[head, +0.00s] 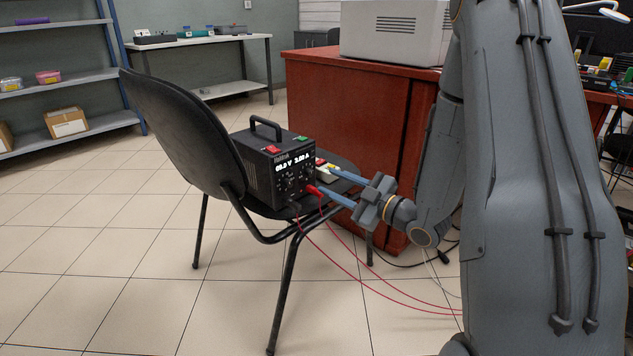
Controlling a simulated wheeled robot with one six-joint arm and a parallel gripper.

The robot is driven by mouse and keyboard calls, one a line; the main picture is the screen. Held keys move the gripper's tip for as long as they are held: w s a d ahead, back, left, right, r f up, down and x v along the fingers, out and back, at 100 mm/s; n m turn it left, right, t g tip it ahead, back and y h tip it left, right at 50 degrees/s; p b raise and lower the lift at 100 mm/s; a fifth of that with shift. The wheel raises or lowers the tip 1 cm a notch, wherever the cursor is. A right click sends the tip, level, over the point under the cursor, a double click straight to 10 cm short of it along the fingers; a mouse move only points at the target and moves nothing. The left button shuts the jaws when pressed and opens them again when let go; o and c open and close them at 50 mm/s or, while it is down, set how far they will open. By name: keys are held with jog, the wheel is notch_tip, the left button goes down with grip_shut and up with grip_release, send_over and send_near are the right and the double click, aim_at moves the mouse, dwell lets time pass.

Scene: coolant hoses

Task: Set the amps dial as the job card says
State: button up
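A black power supply (277,168) with a top handle stands on the seat of a black chair. Its lit display (293,162) seems to read 00.0 V and 3.00 A, but the digits are small. Small knobs (292,183) show on its front face below the display; I cannot tell which one is the amps dial. My gripper (324,179) is in front of this face, at its right, with its two blue fingers spread apart and nothing seen between them. The lower fingertip is close to a red plug (313,189). I cannot make out a job card.
The black chair (185,125) has its backrest at the left. Red leads (372,278) hang from the supply to the right. A small pale item with red and yellow (323,168) lies behind the fingers. A reddish wooden desk (345,110) stands behind. Floor at the left is clear.

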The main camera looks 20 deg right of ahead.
aim_at(311, 174)
jog(key=b+x, duration=0.1)
jog(key=x, duration=0.5)
jog(key=shift+b, duration=0.4)
grip_shut()
